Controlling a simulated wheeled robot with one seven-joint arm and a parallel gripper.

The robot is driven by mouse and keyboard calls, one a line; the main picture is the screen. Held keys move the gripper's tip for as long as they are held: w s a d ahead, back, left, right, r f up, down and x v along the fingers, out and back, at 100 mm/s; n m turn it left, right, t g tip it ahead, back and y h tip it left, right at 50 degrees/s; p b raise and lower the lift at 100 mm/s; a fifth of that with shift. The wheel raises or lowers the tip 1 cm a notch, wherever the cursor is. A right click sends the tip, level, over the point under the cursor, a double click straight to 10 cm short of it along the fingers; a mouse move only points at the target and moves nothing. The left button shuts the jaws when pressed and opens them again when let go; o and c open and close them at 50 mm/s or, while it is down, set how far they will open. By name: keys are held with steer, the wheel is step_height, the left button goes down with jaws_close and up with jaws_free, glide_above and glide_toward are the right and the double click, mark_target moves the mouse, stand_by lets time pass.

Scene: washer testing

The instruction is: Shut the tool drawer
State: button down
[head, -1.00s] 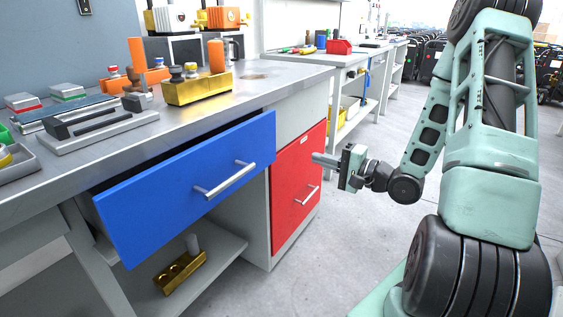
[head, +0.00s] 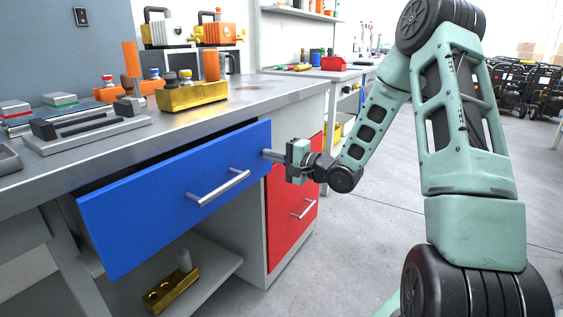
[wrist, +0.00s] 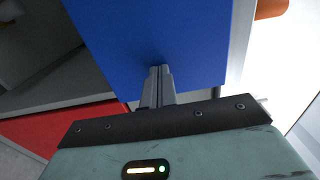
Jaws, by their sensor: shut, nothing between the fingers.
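The tool drawer has a blue front (head: 150,205) with a silver bar handle (head: 219,188). It stands partly open under the workbench, with a dark gap above its front. My gripper (head: 268,155) is shut and empty at the right end of the blue front, right of the handle. In the wrist view the closed fingertips (wrist: 160,72) point at the blue front (wrist: 150,30) and look to be at or very near its surface. I cannot tell for sure whether they touch.
A red cabinet door (head: 292,205) sits right of and below the drawer. The workbench top (head: 240,98) carries a brass block (head: 192,95) and other fixtures. Another brass part (head: 171,290) lies on the lower shelf. The floor (head: 370,240) to the right is clear.

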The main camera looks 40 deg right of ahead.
mark_target(258, 150)
steer(key=shift+w, duration=0.1)
steer(key=p+x, duration=0.4)
steer(key=shift+w+a+r, duration=0.1)
steer(key=shift+w, duration=0.25)
steer(key=shift+a, duration=0.1)
stand_by(0.3)
